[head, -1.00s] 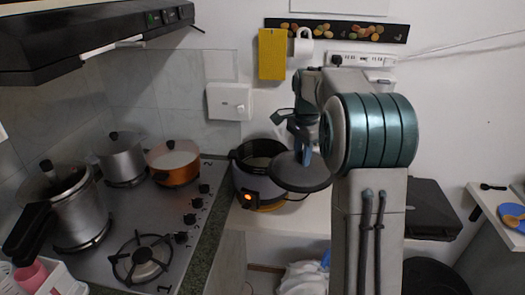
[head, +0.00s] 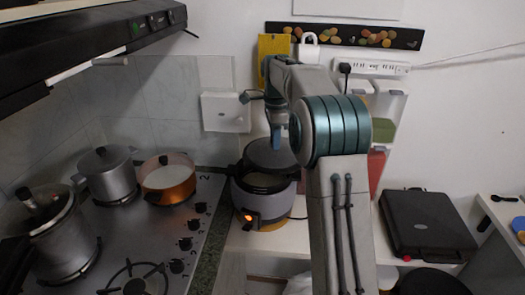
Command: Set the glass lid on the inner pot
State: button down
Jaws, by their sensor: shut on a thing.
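The glass lid (head: 270,154) is a dark round disc. My gripper (head: 276,141) is above it, shut on it at the top. The lid is over the back part of the rice cooker (head: 262,206), which has an orange light on its front. The lid covers the back of the pot's opening. I cannot tell whether the lid touches the rim. My arm hides part of the cooker's right side.
The stove (head: 165,225) on the left holds an orange pot (head: 168,180) and metal pots. A white box (head: 226,112) is on the wall behind the cooker. A black case (head: 428,225) lies to the right, beyond my arm.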

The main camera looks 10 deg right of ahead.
aim_at(263, 145)
jog(key=a, duration=0.1)
jog(key=w+a+f, duration=0.1)
jog(key=a+f, duration=0.1)
jog(key=shift+w+p, duration=0.3)
jog(key=shift+a+f+p, duration=0.1)
jog(key=shift+f+p, duration=0.35)
jog(key=shift+f, duration=1.6)
jog(key=c, duration=1.1)
grip_release()
jog(key=shift+s+f, duration=0.1)
jog(key=shift+f, duration=0.05)
notch_tip(263, 145, up, 12)
jog(key=shift+b, duration=0.3)
jog(key=shift+s+r, duration=0.25)
jog(key=shift+r, duration=0.15)
jog(key=s+n+t, duration=0.3)
jog(key=s+n, duration=1.1)
jog(key=s, duration=1.2)
jog(key=s+f+n+t, duration=0.1)
jog(key=s+f+n, duration=0.3)
jog(key=s, duration=0.6)
notch_tip(263, 145, down, 2)
jog(key=shift+s+f+n, duration=0.25)
jog(key=shift+n, duration=0.05)
